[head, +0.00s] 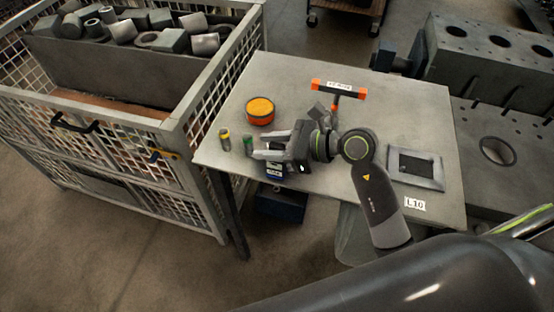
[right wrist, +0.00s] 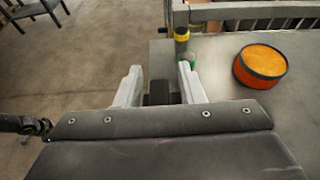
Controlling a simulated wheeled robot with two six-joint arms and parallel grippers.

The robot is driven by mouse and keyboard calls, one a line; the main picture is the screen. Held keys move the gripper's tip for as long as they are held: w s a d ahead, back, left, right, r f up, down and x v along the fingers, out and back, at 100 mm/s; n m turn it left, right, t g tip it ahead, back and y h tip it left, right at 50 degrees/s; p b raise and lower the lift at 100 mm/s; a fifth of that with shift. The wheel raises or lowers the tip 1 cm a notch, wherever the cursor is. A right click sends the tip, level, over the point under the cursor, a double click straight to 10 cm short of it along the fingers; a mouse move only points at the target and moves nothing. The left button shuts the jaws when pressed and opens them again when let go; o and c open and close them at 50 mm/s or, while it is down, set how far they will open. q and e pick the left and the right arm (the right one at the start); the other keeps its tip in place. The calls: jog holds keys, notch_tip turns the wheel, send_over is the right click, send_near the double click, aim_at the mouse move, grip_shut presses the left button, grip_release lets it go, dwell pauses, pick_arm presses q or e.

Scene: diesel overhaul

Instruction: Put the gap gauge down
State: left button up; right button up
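I cannot tell for certain which thing is the gap gauge. My right gripper (head: 264,147) is over the near left part of the grey table (head: 380,103), its fingers pointing left. In the right wrist view its two fingers (right wrist: 160,86) stand apart, with a dark block (right wrist: 158,93) between them and a visible gap on each side. A dark blue piece with a white label (head: 275,170) shows just below the fingers at the table's edge; I cannot tell whether it is held. A labelled T-shaped tool with orange ends (head: 338,87) lies behind the wrist. My left gripper is not in view.
A green-topped piece (head: 248,147) and a yellow-topped one (head: 225,140) stand near the fingertips. An orange round tin (head: 260,111) is behind them. A grey square frame (head: 428,182) lies at the right. A mesh crate (head: 185,150) adjoins the left; engine blocks (head: 480,60) stand right.

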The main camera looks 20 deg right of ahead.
grip_shut()
dwell(0.3)
